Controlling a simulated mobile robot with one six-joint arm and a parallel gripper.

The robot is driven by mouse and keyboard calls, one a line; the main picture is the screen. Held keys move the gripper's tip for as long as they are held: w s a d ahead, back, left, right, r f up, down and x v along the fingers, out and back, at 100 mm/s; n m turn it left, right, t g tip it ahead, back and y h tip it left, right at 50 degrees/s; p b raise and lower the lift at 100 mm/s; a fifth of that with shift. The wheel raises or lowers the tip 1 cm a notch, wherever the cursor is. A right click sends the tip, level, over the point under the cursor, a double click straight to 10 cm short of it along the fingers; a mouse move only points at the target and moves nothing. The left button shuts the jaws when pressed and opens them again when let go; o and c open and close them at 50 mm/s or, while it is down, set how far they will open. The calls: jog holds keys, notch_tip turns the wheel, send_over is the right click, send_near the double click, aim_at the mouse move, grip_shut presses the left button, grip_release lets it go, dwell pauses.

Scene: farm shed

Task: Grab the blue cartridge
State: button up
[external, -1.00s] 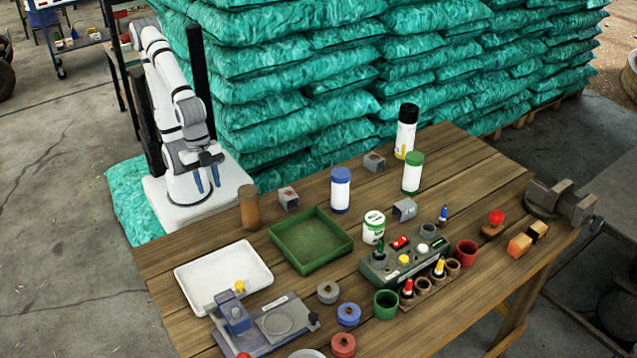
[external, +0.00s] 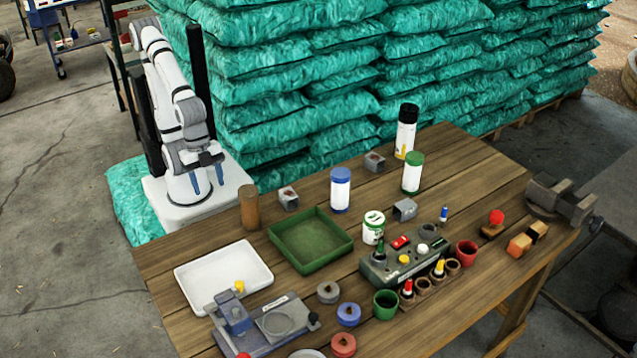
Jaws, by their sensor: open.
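The blue cartridge (external: 444,213) is most likely the small blue-and-white piece standing upright on the wooden table (external: 480,180), right of the middle. It stands just beyond a grey control box (external: 378,272). Similar red (external: 407,288) and yellow (external: 439,267) cartridges stand in brown round holders along the front of that box. My gripper (external: 208,181) is open and empty. It hangs over my white base at the left, beyond the table's far left edge and well away from the blue cartridge.
A grey block (external: 404,209) and red cup (external: 466,252) are close by. A green tray (external: 311,240) lies nearer my arm. Stacked teal sacks (external: 300,80) rise behind.

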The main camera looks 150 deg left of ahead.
jog(key=o, duration=0.4)
jog(key=n+t+y+p, duration=0.1)
jog(key=n+y+p, duration=0.15)
jog(key=n, duration=0.35)
send_near(339, 172)
jog(key=shift+h, duration=0.25)
jog(key=x, duration=0.4)
jog(key=shift+s+d+f+p, duration=0.1)
jog(key=shift+f+p, duration=0.2)
jog(key=shift+f, duration=0.15)
jog(key=shift+w+a+p+x, duration=0.15)
jog(key=shift+p+x, duration=0.1)
jog(key=shift+x, duration=1.1)
jog(key=shift+w+a+p+x, duration=0.15)
jog(key=shift+p+x, duration=0.1)
jog(key=shift+x, duration=1.05)
jog(key=shift+a+p+x, duration=0.15)
jog(key=shift+p+x, duration=0.1)
jog(key=shift+x, duration=1.1)
